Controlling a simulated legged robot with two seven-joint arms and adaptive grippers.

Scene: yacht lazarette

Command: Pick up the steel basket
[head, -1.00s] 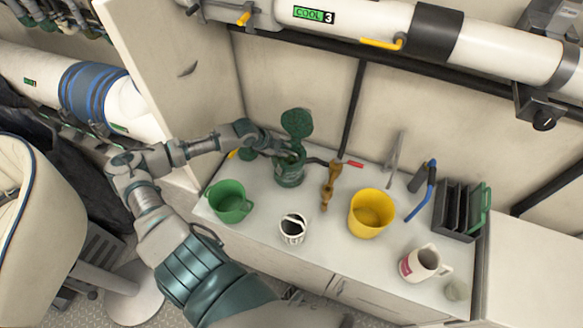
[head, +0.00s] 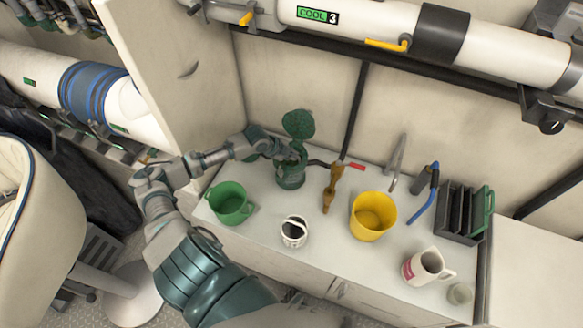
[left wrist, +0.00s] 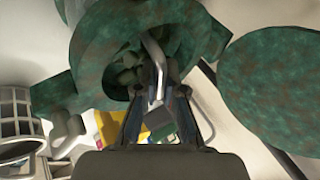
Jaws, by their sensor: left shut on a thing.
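A small pale basket (head: 293,232) with a dark inside and a thin handle stands upright on the white counter in the head view. It seems to be the slotted round basket (left wrist: 14,125) at the left edge of the left wrist view. My left gripper (head: 291,157) is apart from it, farther back, at the top of a mottled green canister (head: 290,176) with a raised round lid (head: 298,124). The exact contact is partly hidden. My right gripper is not seen.
A green pot (head: 230,203) stands left of the basket and a yellow pot (head: 372,215) right of it. A brown tool (head: 332,188), a white jug (head: 425,266) and a dark rack (head: 460,210) are also on the counter. The counter around the basket is clear.

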